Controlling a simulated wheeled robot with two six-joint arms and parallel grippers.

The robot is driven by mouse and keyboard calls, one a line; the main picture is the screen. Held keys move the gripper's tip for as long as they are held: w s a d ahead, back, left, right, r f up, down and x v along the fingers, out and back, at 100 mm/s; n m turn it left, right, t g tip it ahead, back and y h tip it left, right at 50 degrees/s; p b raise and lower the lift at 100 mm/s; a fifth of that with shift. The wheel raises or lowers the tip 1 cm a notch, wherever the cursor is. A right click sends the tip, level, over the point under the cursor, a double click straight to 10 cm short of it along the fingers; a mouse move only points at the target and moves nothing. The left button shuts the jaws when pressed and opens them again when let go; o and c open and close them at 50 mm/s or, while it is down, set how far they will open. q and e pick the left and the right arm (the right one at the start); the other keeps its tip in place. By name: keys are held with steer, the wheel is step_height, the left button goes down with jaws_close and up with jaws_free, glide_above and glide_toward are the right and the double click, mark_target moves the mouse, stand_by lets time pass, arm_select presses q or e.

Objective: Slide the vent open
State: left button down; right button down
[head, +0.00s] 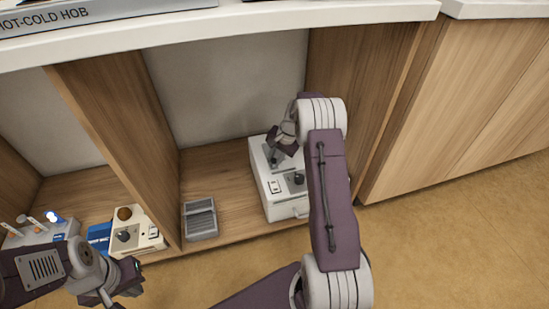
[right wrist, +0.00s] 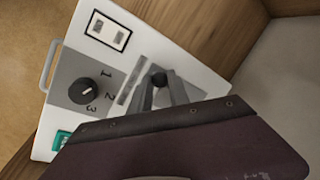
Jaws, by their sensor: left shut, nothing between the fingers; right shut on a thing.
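A white control box (head: 288,207) stands in the right bay of the low wooden shelf. In the right wrist view its top (right wrist: 185,55) has a slot (right wrist: 131,88) with a small dark slider knob (right wrist: 158,77). My right gripper (head: 275,158) reaches down to the box top. In the right wrist view its fingers (right wrist: 161,92) are shut on the knob, hiding part of it and of the slot. My left gripper (head: 118,296) is shut and empty at the lower left, in front of the shelf.
The box also carries a black dial (right wrist: 83,91) marked 1, 2, 3, a switch (right wrist: 107,31) and a side handle (right wrist: 50,64). A grey slatted box (head: 200,219) stands left of it. A divider (head: 120,150) separates a cream device (head: 137,232). The counter (head: 300,22) overhangs.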

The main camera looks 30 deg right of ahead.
steer(key=d+p, duration=0.1)
steer(key=d, duration=0.1)
steer(key=s+d+p, duration=0.1)
steer(key=d, duration=0.1)
steer(key=d+p, duration=0.1)
steer(key=d, duration=0.1)
steer(key=shift+s+d+r+p, duration=0.2)
steer(key=shift+s+p, duration=0.1)
steer(key=shift+p, duration=0.05)
steer(key=shift+d+f, duration=0.1)
steer(key=shift+d, duration=0.2)
steer(key=c, duration=1.2)
jaws_free()
steer(key=shift+s+d+f, duration=0.1)
steer(key=shift+c, duration=0.2)
steer(key=p+v, duration=0.6)
steer(key=v, duration=0.3)
